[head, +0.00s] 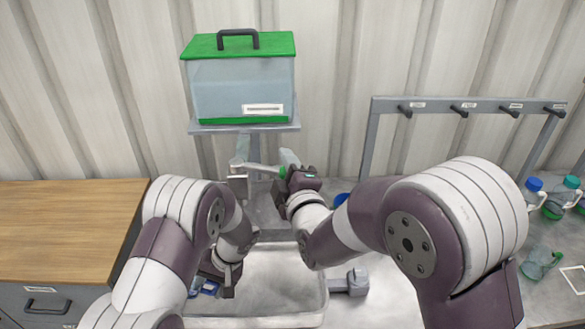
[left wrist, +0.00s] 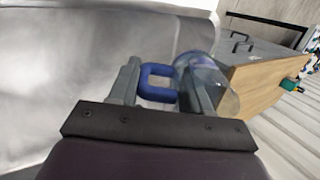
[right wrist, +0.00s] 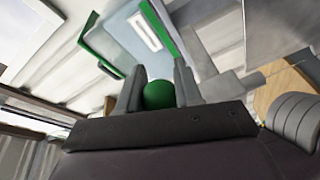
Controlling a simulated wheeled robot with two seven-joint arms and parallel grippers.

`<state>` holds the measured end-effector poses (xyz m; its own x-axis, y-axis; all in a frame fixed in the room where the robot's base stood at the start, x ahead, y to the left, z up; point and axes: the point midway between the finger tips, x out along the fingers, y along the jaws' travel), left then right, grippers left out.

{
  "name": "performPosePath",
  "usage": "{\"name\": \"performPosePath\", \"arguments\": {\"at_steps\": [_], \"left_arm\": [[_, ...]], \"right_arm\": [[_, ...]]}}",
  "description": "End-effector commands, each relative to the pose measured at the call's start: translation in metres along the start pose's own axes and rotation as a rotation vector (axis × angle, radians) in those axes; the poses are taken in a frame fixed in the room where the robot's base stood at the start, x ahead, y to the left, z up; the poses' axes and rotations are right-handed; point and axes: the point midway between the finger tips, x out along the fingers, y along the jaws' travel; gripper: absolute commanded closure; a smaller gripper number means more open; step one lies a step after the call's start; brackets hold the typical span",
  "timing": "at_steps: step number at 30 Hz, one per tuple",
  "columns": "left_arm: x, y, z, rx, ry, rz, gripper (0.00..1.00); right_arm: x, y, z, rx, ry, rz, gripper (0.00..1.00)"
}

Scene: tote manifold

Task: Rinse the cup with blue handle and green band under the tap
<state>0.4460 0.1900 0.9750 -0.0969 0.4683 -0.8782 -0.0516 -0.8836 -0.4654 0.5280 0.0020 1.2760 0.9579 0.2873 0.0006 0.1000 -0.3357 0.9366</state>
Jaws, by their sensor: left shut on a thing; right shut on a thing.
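My left gripper (head: 218,280) is low over the left side of the grey basin (head: 290,279). It is shut on the blue handle (left wrist: 157,82) of a clear cup (left wrist: 203,72); a small part of the cup (head: 206,288) shows in the head view. No green band can be made out, and the cup's tilt is unclear. The tap (head: 238,186) stands behind the basin, below the tank. My right gripper (head: 283,172) is shut on the tap's green knob (right wrist: 158,95), at the end of its lever (head: 262,168). No running water is visible.
A tank with a green lid (head: 240,90) stands on a shelf above the tap. A wooden-topped cabinet (head: 65,225) is at left. A hook rack (head: 465,106) stands at right.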

Motion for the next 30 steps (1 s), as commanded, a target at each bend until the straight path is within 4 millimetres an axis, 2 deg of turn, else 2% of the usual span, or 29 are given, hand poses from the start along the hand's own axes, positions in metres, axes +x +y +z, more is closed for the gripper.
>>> {"name": "performPosePath", "arguments": {"at_steps": [2, 3, 5, 13, 17, 20, 30], "left_arm": [[0.000, 0.000, 0.000, 0.000, 0.000, 0.000, 0.91], [0.000, 0.000, 0.000, 0.000, 0.000, 0.000, 0.91], [0.000, 0.000, 0.000, 0.000, 0.000, 0.000, 0.91], [0.000, 0.000, 0.000, 0.000, 0.000, 0.000, 0.91], [0.005, 0.003, -0.001, 0.000, 0.000, 0.000, 0.91], [0.013, 0.007, -0.002, 0.000, 0.000, 0.000, 0.91], [0.033, 0.018, -0.004, 0.000, 0.000, 0.000, 0.91]], "right_arm": [[-0.001, -0.003, 0.003, 0.000, -0.006, -0.007, 1.00], [-0.001, -0.003, 0.003, 0.000, -0.006, -0.007, 0.56], [-0.001, -0.003, 0.003, 0.000, -0.006, -0.006, 0.40], [-0.001, -0.001, 0.002, 0.000, -0.003, -0.002, 0.40], [-0.009, -0.003, 0.002, 0.000, -0.002, -0.002, 0.40], [-0.025, -0.004, 0.003, 0.001, 0.000, 0.000, 0.40], [-0.098, -0.003, 0.003, 0.002, -0.001, 0.000, 0.40]]}}
